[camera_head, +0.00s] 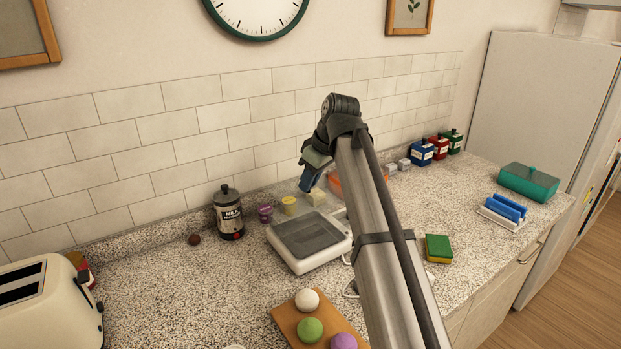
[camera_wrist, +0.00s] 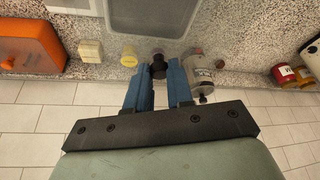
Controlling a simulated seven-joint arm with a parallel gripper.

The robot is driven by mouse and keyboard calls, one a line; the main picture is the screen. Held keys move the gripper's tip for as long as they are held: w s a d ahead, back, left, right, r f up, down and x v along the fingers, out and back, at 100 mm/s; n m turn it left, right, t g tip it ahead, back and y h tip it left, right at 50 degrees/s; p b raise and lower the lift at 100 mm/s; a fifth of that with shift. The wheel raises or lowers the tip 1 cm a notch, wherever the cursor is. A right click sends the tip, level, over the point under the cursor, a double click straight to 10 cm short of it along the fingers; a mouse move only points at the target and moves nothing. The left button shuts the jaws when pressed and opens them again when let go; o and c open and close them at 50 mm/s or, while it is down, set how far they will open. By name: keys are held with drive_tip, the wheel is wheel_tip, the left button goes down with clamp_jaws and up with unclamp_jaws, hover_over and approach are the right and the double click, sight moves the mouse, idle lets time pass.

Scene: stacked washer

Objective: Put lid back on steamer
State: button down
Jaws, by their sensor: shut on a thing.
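My gripper (camera_wrist: 158,82) is shut on a small dark knob-like piece (camera_wrist: 158,68), seen between its blue fingertips in the wrist view. Whether this is the lid's knob I cannot tell; no wider lid shows around it. In the head view my gripper (camera_head: 306,184) hangs above the back of the counter, behind a white appliance with a grey tray (camera_head: 307,236). No steamer can be named for certain. A dark canister labelled MILK (camera_head: 230,213) stands upright with a knobbed top; it is beside the right finger in the wrist view (camera_wrist: 205,72).
A purple jar (camera_head: 265,213) and a yellow one (camera_head: 289,205) stand by the wall. An orange box (camera_wrist: 28,46) is partly behind my arm in the head view. A board with colored balls (camera_head: 285,322) lies in front. A teal lidded box (camera_head: 530,183) and sponge (camera_head: 438,248) are right.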

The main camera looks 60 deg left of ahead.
sight(313, 194)
drive_tip(key=shift+f, duration=3)
drive_tip(key=shift+f, duration=0.2)
drive_tip(key=shift+c, duration=2.2)
unclamp_jaws()
drive_tip(key=shift+r, duration=0.1)
drive_tip(key=shift+r, duration=3.45)
clamp_jaws()
